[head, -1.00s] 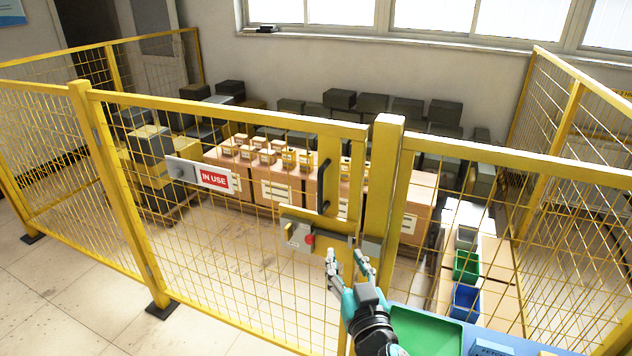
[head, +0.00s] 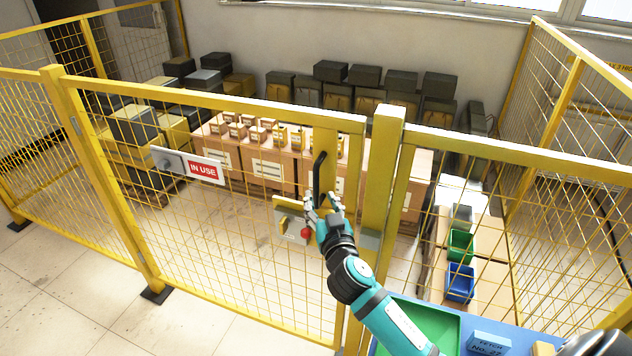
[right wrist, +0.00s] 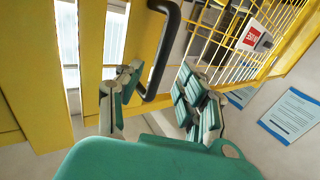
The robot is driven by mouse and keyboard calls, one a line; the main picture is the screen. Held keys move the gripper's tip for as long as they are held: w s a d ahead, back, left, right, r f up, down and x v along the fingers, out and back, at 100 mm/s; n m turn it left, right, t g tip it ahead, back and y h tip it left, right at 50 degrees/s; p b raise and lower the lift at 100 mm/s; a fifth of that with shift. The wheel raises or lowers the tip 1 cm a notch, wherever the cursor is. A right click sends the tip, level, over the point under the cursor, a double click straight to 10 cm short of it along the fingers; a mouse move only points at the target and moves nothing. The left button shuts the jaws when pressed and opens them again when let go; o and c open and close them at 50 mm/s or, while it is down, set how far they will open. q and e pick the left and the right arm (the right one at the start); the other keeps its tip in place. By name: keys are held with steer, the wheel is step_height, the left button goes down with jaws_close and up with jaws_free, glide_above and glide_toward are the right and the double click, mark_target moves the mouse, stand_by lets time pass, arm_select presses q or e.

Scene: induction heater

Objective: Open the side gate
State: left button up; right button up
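The side gate (head: 215,102) is a yellow mesh panel standing in line with the yellow post (head: 384,170) on its right. Its black bar handle (head: 320,176) is upright near the right edge; the handle also shows in the right wrist view (right wrist: 161,60). Below it is a latch plate (head: 283,222) with a red knob (head: 306,233), partly hidden by my gripper. My right gripper (head: 323,200) is at the handle's lower end. In the right wrist view its fingers (right wrist: 157,98) are spread, with the handle's lower end between and beyond them. Contact is unclear. My left gripper is not in view.
A red-and-white IN USE sign (head: 203,170) hangs on the gate. A blue bench with a green tray (head: 432,328) stands at the lower right, close to my right arm. Boxes (head: 270,165) stand behind the gate. The floor at the lower left (head: 75,290) is clear.

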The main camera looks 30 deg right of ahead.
mark_target(316, 190)
steer(key=x, duration=0.4)
steer(key=shift+w+r+p, duration=0.1)
steer(key=shift+p, duration=0.3)
steer(key=shift+w+d, duration=0.2)
steer(key=shift+w, duration=0.35)
jaws_close()
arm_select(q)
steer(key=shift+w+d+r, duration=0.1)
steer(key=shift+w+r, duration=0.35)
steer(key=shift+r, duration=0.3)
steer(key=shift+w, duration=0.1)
